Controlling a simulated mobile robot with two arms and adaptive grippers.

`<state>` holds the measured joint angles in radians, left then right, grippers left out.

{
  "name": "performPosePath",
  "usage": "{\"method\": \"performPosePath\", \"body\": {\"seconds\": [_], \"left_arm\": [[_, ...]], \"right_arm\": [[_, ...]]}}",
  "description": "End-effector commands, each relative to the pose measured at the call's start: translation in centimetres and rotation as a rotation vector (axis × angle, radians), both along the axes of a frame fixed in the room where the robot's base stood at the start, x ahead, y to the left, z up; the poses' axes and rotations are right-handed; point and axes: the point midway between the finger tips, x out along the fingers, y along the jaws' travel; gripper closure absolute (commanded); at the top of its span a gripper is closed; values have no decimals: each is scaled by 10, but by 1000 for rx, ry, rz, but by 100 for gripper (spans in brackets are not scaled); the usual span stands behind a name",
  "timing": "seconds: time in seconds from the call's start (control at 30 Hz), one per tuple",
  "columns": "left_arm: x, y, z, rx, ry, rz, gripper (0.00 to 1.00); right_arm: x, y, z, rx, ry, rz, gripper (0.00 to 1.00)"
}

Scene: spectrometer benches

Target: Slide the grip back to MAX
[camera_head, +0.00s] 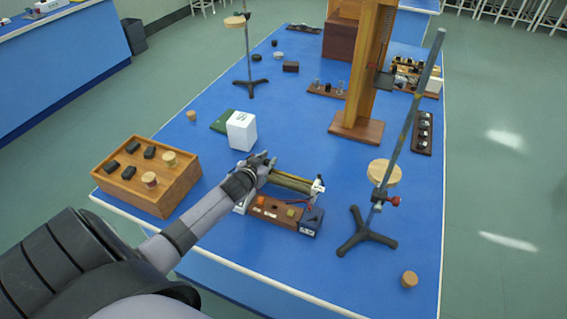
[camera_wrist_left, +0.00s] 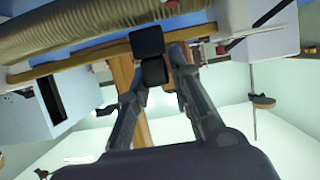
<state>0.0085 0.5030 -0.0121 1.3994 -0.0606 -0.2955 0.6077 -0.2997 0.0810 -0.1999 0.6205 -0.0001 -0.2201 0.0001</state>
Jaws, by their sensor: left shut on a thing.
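The rheostat (camera_head: 293,183) lies near the front of the blue bench, a ribbed coil with a brass rod beside it and pale end blocks. My left gripper (camera_head: 264,164) is at its left end and hides much of that end and the grip in the head view. In the left wrist view the grip (camera_wrist_left: 147,40) is a small black block on the rod (camera_wrist_left: 90,57), with the coil (camera_wrist_left: 95,27) behind it. My left gripper (camera_wrist_left: 157,72) is shut on the grip. The MAX mark cannot be made out. My right gripper is not in view.
A wooden box (camera_head: 128,193) with black blocks and corks stands to the left. A white block (camera_head: 241,131) is just behind the gripper. A wooden base with terminals (camera_head: 277,213) lies in front. A tripod stand (camera_head: 366,236) rises on the right. The bench between is clear.

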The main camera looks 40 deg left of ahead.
Motion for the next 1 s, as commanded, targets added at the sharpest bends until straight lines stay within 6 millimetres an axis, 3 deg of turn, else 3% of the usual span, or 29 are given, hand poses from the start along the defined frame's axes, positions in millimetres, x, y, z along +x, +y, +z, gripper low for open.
{"method": "performPosePath", "body": {"seconds": [0.33,0.37,0.6,1.0], "left_arm": [[-1,-1,-2,-13,-3,-5,100],[-1,-1,-2,-12,-3,-4,79],[-1,0,-1,-9,-2,-5,63],[-5,-1,0,-7,-2,-5,62]], "right_arm": [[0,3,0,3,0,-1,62],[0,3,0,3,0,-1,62],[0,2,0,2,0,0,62],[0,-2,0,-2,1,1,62]]}}
